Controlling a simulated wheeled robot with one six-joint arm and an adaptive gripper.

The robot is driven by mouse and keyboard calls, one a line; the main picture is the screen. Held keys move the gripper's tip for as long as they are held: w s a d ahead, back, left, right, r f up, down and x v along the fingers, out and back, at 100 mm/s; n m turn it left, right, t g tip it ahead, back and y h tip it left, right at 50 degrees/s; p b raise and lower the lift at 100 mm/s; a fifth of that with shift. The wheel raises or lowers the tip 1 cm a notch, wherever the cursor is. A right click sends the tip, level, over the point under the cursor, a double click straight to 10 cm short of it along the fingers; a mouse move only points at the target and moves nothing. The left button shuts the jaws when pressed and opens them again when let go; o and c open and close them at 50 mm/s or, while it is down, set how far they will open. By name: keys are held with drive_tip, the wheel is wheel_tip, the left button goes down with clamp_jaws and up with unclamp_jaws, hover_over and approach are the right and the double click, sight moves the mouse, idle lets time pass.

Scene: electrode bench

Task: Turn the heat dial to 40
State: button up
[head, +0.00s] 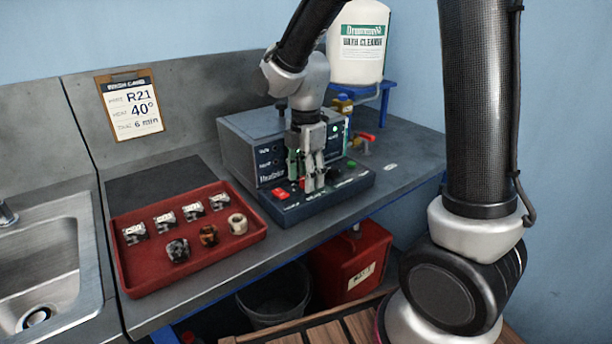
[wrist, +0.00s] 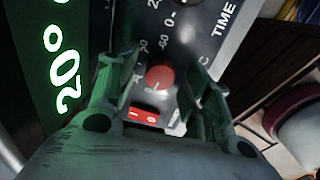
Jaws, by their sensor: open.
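The heat dial is a red round knob (wrist: 160,77) on the dark sloped control panel, with scale numbers around it. In the wrist view it lies between the two fingers of my gripper (wrist: 163,75), which are open on either side. I cannot tell whether they touch it, and its pointer is not clear. The green display (wrist: 66,70) reads 20°. In the head view my gripper (head: 306,186) points down over the control panel (head: 318,206) of the grey bath unit (head: 236,158) and hides the dial. The card (head: 133,103) on the wall says R21, heat 40°, 6 min.
A red switch (head: 282,194) sits on the panel's left and a green button (head: 352,163) on its right. A red tray (head: 187,249) with several small parts is left of the unit. A cleaner jug (head: 356,62) stands behind. A sink (head: 45,262) is far left.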

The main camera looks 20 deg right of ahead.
drive_tip(key=shift+f, duration=0.15)
drive_tip(key=c, duration=1.1)
drive_tip(key=shift+o, duration=0.2)
